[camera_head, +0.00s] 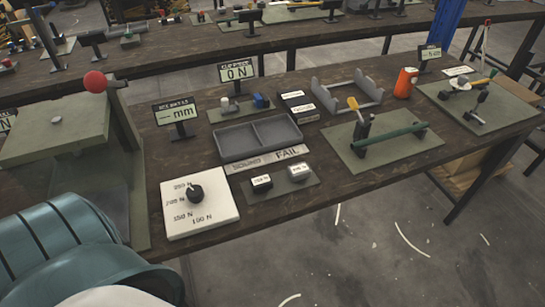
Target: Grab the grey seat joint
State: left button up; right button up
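I cannot tell for certain which piece is the grey seat joint. A small light grey part (229,107) stands on a green plate beside a blue part (261,101), behind the grey tray. A larger grey bracket (347,97) with raised ends lies farther right on the wooden bench (335,209). Neither of my grippers shows in the head view, so nothing is seen held.
The grey two-compartment tray (284,151) sits mid-bench behind a SOUND/FAIL plate. A white dial box (199,217) is in front. A press with a red-knobbed lever (95,82) stands left. A green-handled fixture (390,140) and orange container (405,83) stand right.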

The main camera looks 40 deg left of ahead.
aim_at(297, 171)
jog(key=i+l+u, duration=0.25)
jog(key=u, duration=0.25)
jog(key=i+l+u, duration=0.1)
jog(key=l+u, duration=0.4)
jog(key=i+l+u, duration=0.1)
jog(key=l+u, duration=0.85)
jog(key=l, duration=0.35)
